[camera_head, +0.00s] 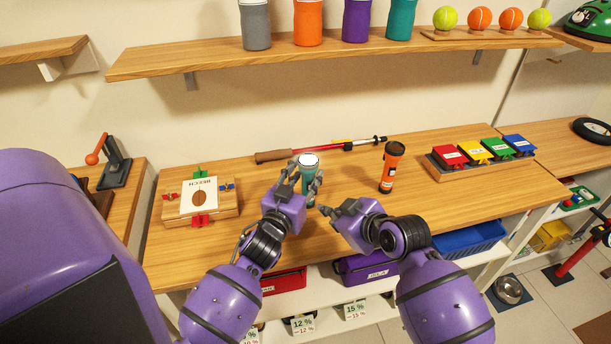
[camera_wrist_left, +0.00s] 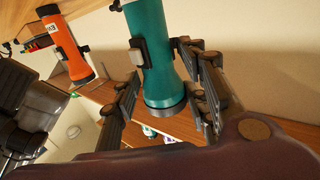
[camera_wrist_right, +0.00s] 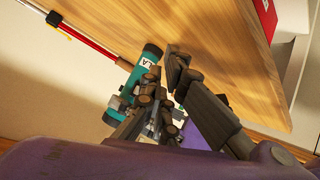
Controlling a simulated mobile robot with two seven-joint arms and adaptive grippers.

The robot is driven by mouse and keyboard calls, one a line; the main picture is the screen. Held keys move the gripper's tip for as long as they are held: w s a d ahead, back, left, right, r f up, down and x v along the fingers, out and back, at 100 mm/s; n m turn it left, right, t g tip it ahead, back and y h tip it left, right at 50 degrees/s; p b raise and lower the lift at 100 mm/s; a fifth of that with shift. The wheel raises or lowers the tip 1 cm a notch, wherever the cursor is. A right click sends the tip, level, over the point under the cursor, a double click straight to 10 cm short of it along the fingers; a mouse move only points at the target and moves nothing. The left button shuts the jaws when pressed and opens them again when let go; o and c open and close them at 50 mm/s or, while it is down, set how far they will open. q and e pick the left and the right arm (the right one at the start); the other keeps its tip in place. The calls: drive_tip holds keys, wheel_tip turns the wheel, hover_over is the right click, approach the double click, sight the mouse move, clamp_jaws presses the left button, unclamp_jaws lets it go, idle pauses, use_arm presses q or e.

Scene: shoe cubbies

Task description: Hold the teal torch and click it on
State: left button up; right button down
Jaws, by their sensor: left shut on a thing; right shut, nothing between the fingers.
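The teal torch (camera_head: 309,174) stands roughly upright in my left gripper (camera_head: 303,188), its round white-looking end up; I cannot tell whether it is lit. In the left wrist view the teal torch (camera_wrist_left: 150,65) is between the fingers, with a grey switch (camera_wrist_left: 138,56) on its side. My right gripper (camera_head: 327,211) is shut and empty, just to the right of and below the torch in the head view. In the right wrist view the torch (camera_wrist_right: 151,53) shows a white label and is partly hidden behind the right fingers (camera_wrist_right: 172,75).
An orange torch (camera_head: 387,181) stands to the right on the wooden bench (camera_head: 350,189). A red pole (camera_head: 320,150) lies behind. A shelf with bottles hangs above.

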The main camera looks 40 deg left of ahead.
drive_tip(key=shift+s+d, duration=0.45)
drive_tip(key=shift+d, duration=0.1)
use_arm(q)
drive_tip(key=o, duration=1.3)
drive_tip(key=shift+o, duration=0.2)
drive_tip(key=v, duration=1.2)
